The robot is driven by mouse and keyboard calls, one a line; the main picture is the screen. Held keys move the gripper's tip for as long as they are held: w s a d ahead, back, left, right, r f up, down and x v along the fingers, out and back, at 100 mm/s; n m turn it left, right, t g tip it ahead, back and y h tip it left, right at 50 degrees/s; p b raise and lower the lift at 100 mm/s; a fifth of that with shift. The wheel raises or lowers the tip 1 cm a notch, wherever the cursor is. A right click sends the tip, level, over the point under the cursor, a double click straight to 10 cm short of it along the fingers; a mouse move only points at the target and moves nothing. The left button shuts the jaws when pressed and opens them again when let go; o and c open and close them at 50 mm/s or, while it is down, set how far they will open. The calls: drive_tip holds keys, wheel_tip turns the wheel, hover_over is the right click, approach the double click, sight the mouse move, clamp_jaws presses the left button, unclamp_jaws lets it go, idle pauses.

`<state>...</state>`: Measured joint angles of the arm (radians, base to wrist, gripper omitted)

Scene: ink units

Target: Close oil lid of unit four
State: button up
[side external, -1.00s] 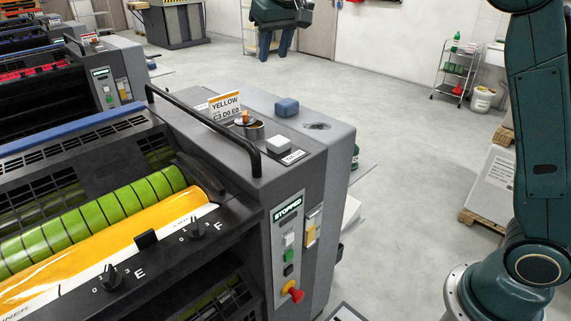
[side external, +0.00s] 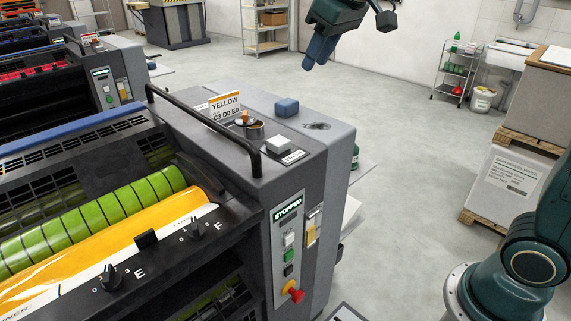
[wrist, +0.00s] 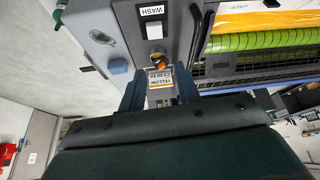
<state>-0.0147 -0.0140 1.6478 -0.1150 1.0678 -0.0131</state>
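The unit with the YELLOW card (side external: 225,104) has a small round metal oil cup (side external: 253,129) on its grey top. An orange-brown piece (side external: 243,117) stands at the cup's rim; I cannot tell whether it belongs to the lid. The wrist view shows the cup (wrist: 155,58) with orange in it, just beyond my fingertips, and the YELLOW card (wrist: 160,79) between the fingers in the picture. My gripper (side external: 308,66) hangs in the air above and behind the unit, tilted, touching nothing. Its two blue fingers stand apart and empty in the wrist view (wrist: 158,90).
A black handrail (side external: 205,125) arches in front of the cup. A white WASH button (side external: 278,145), a blue block (side external: 287,108) and a dark patch (side external: 317,126) lie to its right. The control panel (side external: 289,240) reads STOPPED. Open floor lies behind the unit.

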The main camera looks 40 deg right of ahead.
drive_tip(key=shift+s+a+f+n+y, duration=0.1)
drive_tip(key=shift+s+n, duration=0.05)
drive_tip(key=shift+s, duration=0.4)
drive_tip(key=shift+s+a+f+n+y, duration=0.1)
drive_tip(key=shift+s+a, duration=0.05)
drive_tip(key=shift+s, duration=0.4)
drive_tip(key=shift+s+a+f+n+y, duration=0.1)
drive_tip(key=shift+s+n, duration=0.05)
drive_tip(key=shift+s, duration=0.4)
drive_tip(key=o, duration=0.4)
drive_tip(key=shift+c, duration=0.2)
drive_tip(key=w+d+f+n+t+y, duration=0.2)
drive_tip(key=w+d+f+n+y, duration=0.1)
drive_tip(key=w+d+f+y, duration=0.1)
drive_tip(key=w+d+f+n+t+y, duration=0.2)
drive_tip(key=w+d+f+n+y, duration=0.2)
drive_tip(key=w+f, duration=0.5)
drive_tip(key=w+d, duration=0.2)
drive_tip(key=shift+w+d+y, duration=0.3)
drive_tip(key=shift+d+y, duration=0.05)
drive_tip(key=shift+y, duration=0.05)
drive_tip(key=shift+w+a, duration=0.1)
